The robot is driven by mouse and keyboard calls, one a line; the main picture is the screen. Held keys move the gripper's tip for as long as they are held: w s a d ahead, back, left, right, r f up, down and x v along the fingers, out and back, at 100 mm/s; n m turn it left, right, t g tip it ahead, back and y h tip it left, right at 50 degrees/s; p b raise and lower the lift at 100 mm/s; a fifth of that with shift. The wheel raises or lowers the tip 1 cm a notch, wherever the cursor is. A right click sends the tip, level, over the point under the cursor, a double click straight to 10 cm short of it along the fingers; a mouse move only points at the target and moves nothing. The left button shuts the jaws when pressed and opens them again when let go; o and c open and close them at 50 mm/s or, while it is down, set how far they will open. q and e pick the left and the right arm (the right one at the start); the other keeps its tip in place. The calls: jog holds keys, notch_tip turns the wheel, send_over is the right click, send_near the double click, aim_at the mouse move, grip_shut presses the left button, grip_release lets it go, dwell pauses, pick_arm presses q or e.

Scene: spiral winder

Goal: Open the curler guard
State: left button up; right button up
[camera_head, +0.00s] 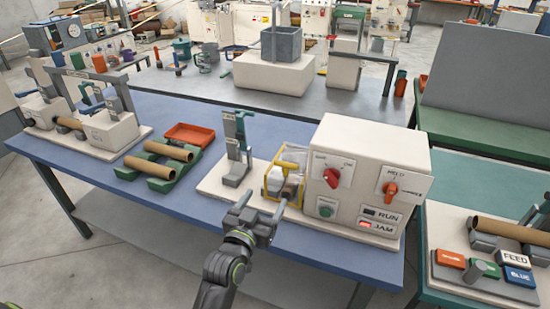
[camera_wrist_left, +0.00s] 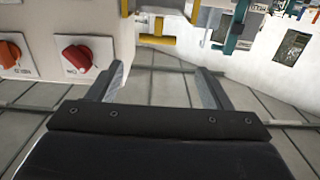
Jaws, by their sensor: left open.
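The curler guard (camera_head: 270,184) is a yellow-edged frame on the pale machine base, left of the control box. It stands upright around pale parts and a brown tube end; I cannot tell how firmly it is closed. In the left wrist view a yellow bar (camera_wrist_left: 157,40), apparently part of the guard, shows at the top, beyond the fingertips. My left gripper (camera_head: 262,209) is open and empty, in front of the guard and apart from it. Its two fingers (camera_wrist_left: 163,80) show spread with nothing between them. My right gripper is not in view.
The control box (camera_head: 335,205) has red and orange knobs, a green button and RUN and JAM lamps, with JAM lit red. A blue-grey upright post (camera_head: 238,140) stands left of the guard. A green rack (camera_head: 130,172) with brown tubes lies farther left. Bare blue table separates them.

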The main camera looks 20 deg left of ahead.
pick_arm(q)
jog(key=w, duration=0.1)
jog(key=p, duration=0.2)
send_near(285, 167)
jog(key=w, duration=1.1)
jog(key=shift+w+d+b, duration=0.15)
jog(key=shift+d+b, duration=0.05)
jog(key=shift+b, duration=0.1)
jog(key=shift+w, duration=0.7)
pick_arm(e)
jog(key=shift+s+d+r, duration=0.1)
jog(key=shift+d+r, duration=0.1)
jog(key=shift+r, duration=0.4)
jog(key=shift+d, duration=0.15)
